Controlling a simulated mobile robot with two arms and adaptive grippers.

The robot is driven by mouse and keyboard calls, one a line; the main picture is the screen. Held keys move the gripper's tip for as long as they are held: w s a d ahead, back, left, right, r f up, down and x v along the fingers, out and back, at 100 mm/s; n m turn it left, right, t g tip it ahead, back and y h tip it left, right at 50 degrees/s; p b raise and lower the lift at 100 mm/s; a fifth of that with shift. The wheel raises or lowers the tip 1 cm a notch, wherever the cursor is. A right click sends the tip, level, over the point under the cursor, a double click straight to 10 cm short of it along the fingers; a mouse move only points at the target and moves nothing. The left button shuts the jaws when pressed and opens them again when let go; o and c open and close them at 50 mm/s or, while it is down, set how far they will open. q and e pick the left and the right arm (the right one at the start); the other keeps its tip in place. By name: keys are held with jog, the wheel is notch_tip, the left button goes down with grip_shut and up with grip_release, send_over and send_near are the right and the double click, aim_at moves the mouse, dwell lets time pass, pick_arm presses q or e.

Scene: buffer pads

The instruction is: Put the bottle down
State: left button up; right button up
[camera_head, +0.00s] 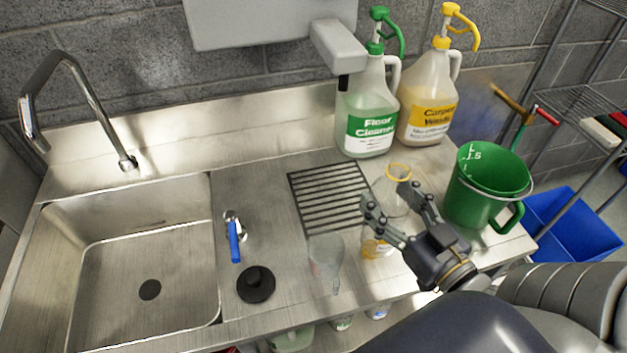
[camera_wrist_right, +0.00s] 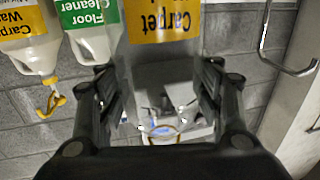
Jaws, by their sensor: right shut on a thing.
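The bottle (camera_head: 376,246) is clear, with a yellow ring at its open top and a yellow label low on its body. My right gripper (camera_head: 396,222) is shut around its middle, reaching in from the right. In the right wrist view the label of the bottle (camera_wrist_right: 165,22) reads "Carpet" upside down, and the body runs between the fingers of my right gripper (camera_wrist_right: 160,100). The bottle is over the steel counter (camera_head: 290,270), near its front edge. I cannot tell whether its base touches the counter. My left gripper is out of view.
A green bucket (camera_head: 465,200) stands right of the gripper. Floor Cleaner (camera_head: 368,110) and carpet wash (camera_head: 425,105) jugs stand behind. A clear vessel (camera_head: 326,258) is left of the bottle, with a slotted grate (camera_head: 330,195) behind. A sink (camera_head: 150,240) lies left.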

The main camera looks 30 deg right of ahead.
jog(key=shift+w+d+b, duration=0.1)
jog(key=shift+w+b, duration=0.35)
jog(key=shift+w, duration=0.75)
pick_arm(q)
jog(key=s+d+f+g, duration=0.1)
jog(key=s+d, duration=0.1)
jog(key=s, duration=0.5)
pick_arm(e)
jog(key=shift+w+d+r, duration=0.1)
jog(key=shift+w+r, duration=0.05)
jog(key=shift+w, duration=0.9)
pick_arm(q)
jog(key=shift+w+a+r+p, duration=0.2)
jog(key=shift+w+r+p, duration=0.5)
jog(key=shift+p, duration=0.05)
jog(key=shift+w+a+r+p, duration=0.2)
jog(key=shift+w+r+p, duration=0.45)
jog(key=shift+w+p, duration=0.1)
pick_arm(e)
jog(key=w+f, duration=0.4)
jog(key=w, duration=0.9)
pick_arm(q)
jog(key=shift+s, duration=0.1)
pick_arm(e)
jog(key=o, duration=1.1)
jog(key=shift+c, duration=0.2)
